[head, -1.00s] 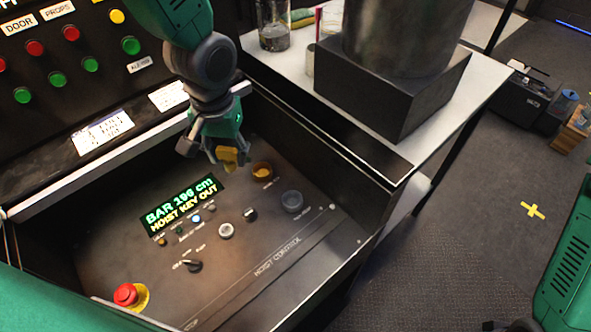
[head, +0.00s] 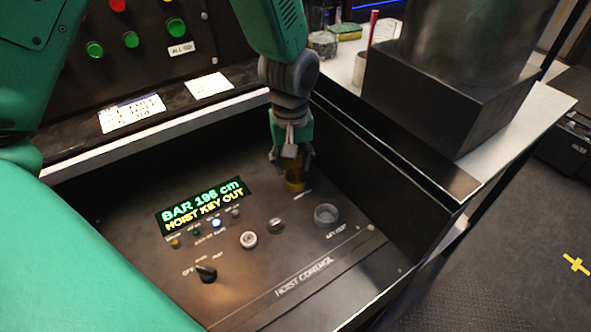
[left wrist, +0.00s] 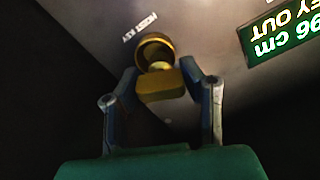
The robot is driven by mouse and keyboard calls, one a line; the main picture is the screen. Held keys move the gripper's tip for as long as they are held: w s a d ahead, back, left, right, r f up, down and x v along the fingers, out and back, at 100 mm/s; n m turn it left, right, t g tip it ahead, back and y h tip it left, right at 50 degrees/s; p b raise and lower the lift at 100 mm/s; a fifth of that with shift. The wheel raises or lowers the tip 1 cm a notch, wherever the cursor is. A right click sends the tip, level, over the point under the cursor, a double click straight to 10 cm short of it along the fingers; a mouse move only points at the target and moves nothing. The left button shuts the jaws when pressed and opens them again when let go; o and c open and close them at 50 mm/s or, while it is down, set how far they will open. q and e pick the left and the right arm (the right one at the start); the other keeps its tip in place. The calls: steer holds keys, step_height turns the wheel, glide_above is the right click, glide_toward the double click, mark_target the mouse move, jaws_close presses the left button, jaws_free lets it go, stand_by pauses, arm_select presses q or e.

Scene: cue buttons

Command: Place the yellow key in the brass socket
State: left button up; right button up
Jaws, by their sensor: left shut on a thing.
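My left gripper (head: 291,165) is shut on the yellow key (left wrist: 160,88), directly over the brass socket (head: 294,185). In the left wrist view the fingers grip the key's block-shaped head from both sides. The round brass socket (left wrist: 153,43) shows just beyond the key, with a pale round part in its mouth. The key lines up with the opening, but I cannot tell how deep it sits. In the head view the fingers hide most of the key. My right gripper is not in view.
The hoist panel's lit display (head: 203,205) reads "BAR 196 cm HOIST KEY OUT". A grey round cup (head: 327,215), a white button (head: 248,240) and a black selector knob (head: 206,272) are nearby. A dark side wall (head: 385,165) bounds the panel on the right.

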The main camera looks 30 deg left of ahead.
mark_target(296, 171)
arm_select(q)
steer(key=shift+a+f, duration=0.3)
steer(key=shift+f, duration=0.5)
jaws_close()
steer(key=shift+d+r, duration=0.1)
steer(key=shift+d, duration=0.2)
steer(key=o, duration=0.9)
jaws_free()
steer(key=shift+d+r, duration=0.1)
steer(key=shift+d, duration=0.25)
steer(key=o, duration=0.4)
steer(key=shift+d+r, duration=0.1)
steer(key=shift+d, duration=0.2)
steer(key=shift+c, duration=0.2)
steer(key=shift+d, duration=0.15)
steer(key=shift+a, duration=0.25)
steer(key=shift+a+r, duration=0.1)
steer(key=shift+a, duration=0.2)
steer(key=r, duration=0.1)
steer(key=r+p, duration=0.1)
steer(key=r, duration=0.2)
steer(key=shift+a+r+p, duration=0.15)
steer(key=shift+a+p, duration=0.1)
steer(key=shift+p, duration=0.1)
steer(key=shift+d+r+p, duration=0.1)
steer(key=shift+r+p, duration=0.9)
steer(key=shift+r, duration=2.6)
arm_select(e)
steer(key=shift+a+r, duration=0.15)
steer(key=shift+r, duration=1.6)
